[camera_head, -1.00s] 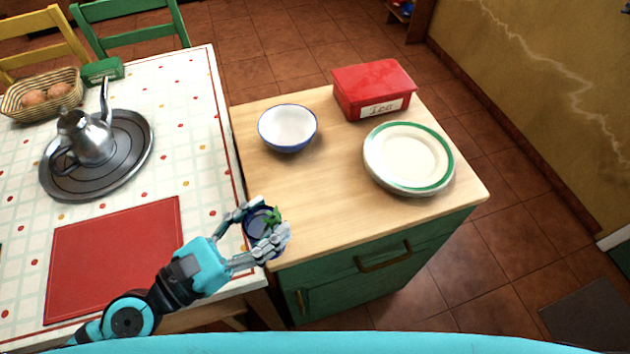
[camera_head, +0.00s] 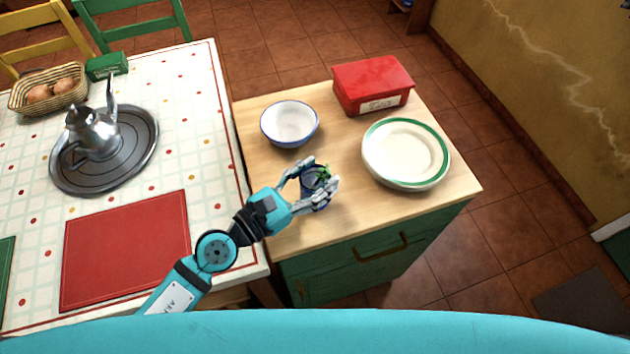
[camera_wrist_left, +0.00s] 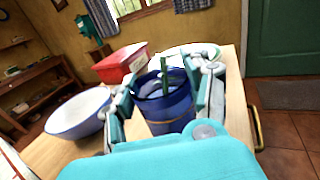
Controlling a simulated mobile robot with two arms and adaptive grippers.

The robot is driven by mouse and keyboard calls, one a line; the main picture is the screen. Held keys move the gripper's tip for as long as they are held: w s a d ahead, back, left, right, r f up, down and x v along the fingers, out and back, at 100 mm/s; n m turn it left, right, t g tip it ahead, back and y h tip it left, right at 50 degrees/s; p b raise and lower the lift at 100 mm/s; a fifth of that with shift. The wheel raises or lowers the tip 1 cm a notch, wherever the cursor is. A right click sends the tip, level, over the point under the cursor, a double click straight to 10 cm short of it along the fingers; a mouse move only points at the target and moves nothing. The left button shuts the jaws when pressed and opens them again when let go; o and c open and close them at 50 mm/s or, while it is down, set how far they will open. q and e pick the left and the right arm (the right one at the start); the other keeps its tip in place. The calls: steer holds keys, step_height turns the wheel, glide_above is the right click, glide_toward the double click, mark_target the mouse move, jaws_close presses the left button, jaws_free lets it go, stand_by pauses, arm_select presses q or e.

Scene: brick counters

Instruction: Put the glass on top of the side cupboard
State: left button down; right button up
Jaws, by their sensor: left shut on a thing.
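The glass (camera_head: 312,187) is dark blue with a green sprig in it. My left gripper (camera_head: 319,184) is shut around it, over the wooden top of the side cupboard (camera_head: 278,225). In the left wrist view the blue glass (camera_wrist_left: 166,113) stands upright between the fingers. I cannot tell whether its base touches the top. The cupboard has a green body with a drawer handle at its front. My right gripper is not in view.
On the cupboard top, a white bowl with a blue rim (camera_head: 289,123) stands behind the glass, a red box (camera_head: 372,84) at the back and green-rimmed plates (camera_head: 405,153) to the right. The table (camera_head: 205,120) at left holds a teapot (camera_head: 93,134) and a red mat (camera_head: 125,248).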

arm_select(q)
steer(key=shift+f, duration=0.8)
steer(key=shift+r, duration=0.1)
steer(key=c, duration=0.6)
jaws_free()
steer(key=shift+o, duration=0.2)
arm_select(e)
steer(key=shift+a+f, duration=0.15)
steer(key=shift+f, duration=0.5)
